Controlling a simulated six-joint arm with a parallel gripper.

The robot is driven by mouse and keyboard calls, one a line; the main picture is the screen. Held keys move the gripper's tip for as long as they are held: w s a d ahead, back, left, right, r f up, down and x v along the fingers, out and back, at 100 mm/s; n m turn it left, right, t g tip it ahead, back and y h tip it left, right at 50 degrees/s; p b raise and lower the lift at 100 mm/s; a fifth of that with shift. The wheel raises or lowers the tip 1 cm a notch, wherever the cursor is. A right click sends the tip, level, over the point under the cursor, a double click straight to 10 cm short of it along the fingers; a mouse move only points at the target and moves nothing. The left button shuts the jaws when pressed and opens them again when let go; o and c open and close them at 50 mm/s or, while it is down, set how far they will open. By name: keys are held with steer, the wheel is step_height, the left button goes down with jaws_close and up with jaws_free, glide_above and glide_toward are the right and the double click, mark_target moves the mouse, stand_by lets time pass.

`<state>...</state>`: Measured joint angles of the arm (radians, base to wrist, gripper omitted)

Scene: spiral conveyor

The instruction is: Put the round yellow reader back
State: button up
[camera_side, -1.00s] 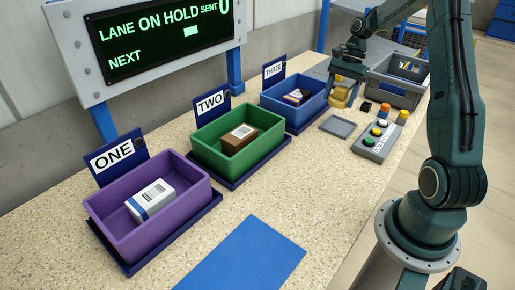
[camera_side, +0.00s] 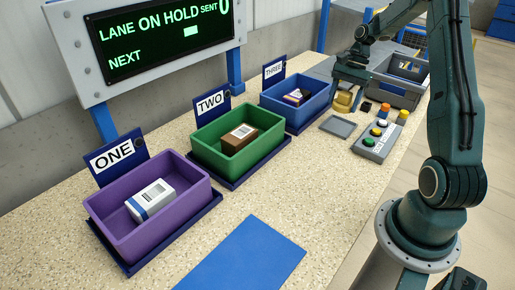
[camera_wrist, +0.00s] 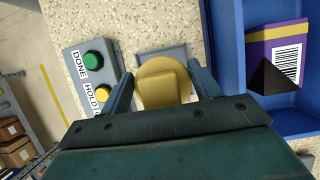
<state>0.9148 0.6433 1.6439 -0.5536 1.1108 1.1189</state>
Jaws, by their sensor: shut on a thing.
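The round yellow reader (camera_side: 343,103) is at the far end of the bench, between the blue bin and the button box. My gripper (camera_side: 348,88) is above it and shut on it. In the wrist view the reader (camera_wrist: 163,72) sits between the two fingers and shows a raised block on top. A flat grey square plate (camera_side: 338,127) lies on the bench just in front of the reader in the side view. In the wrist view the reader covers part of this plate (camera_wrist: 178,52). I cannot tell whether the reader touches the bench.
The button box (camera_side: 378,142) stands right of the plate. The blue bin (camera_side: 310,113) with a purple-yellow package is to the left, then the green bin (camera_side: 205,152) and purple bin (camera_side: 120,232). A grey crate (camera_side: 400,95) is behind. A blue mat (camera_side: 243,255) lies in front.

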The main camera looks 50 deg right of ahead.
glide_above(336, 130)
steer(key=d, duration=0.2)
steer(key=shift+w+a+f, duration=0.1)
steer(key=shift+a+f, duration=0.05)
steer(key=shift+f, duration=1.35)
steer(key=shift+a+f, duration=0.1)
steer(key=shift+f, duration=1.4)
steer(key=shift+f, duration=0.7)
steer(key=o, duration=1.1)
steer(key=shift+o, duration=0.5)
steer(key=shift+v, duration=0.95)
steer(key=v, duration=1.2)
steer(key=shift+a, duration=0.1)
